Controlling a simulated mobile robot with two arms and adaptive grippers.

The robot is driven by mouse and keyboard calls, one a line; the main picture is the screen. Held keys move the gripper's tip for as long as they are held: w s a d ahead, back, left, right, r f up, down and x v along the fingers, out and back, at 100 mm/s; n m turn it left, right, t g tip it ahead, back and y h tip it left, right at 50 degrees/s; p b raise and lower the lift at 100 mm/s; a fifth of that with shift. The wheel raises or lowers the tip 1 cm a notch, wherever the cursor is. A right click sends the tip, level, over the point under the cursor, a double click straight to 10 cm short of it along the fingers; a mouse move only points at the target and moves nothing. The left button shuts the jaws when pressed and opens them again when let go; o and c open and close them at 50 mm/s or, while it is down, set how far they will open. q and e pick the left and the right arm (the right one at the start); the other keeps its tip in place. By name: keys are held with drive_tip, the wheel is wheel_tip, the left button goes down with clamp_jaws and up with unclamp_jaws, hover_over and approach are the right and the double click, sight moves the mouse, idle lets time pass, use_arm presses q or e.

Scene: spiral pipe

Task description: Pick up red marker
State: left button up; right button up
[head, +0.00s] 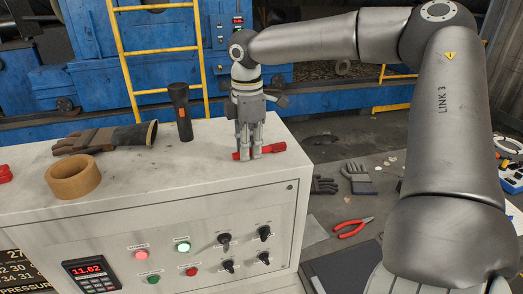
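The red marker (274,148) lies on the white top of the control cabinet (220,153), near its right end. My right gripper (250,154) points straight down at it, with the fingertips low at the cabinet top. The fingers cover the marker's middle, and red shows on both sides of them. I cannot tell whether the fingers are closed on the marker or only around it. The marker appears to rest on the surface. My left gripper is not in view.
A black flashlight (180,112) stands upright left of my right gripper. A tape roll (73,177) and a glove (105,139) lie farther left. Red-handled pliers (352,228) and grey gloves (358,179) lie on a lower surface at right. Blue machinery (160,50) stands behind.

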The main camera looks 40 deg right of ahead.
clamp_jaws()
drive_tip(key=shift+r, duration=0.1)
